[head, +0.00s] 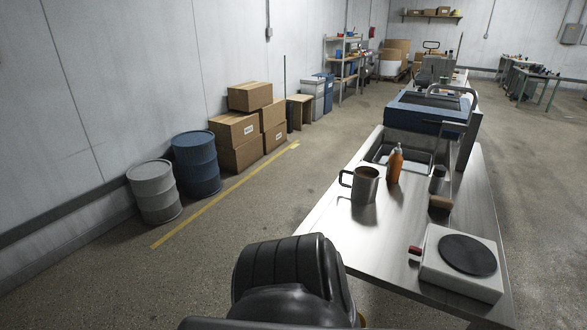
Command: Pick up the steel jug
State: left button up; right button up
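The steel jug (367,185) stands upright on the metal worktable (335,232), near its left edge. Its dark handle points to the left. Nothing is touching the jug. Neither of my grippers shows in the head view.
An orange bottle (395,165) stands just right of and behind the jug. A small metal container (437,180) and a brown block (440,203) are further right. A hot plate (462,262) sits at the front. A sink (410,158) lies behind.

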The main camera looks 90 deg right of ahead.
aim_at(364, 188)
jog(key=z, duration=1.5)
jog(key=i, duration=3)
jog(key=z, duration=2.45)
jog(key=i, duration=0.5)
jog(key=z, duration=2.15)
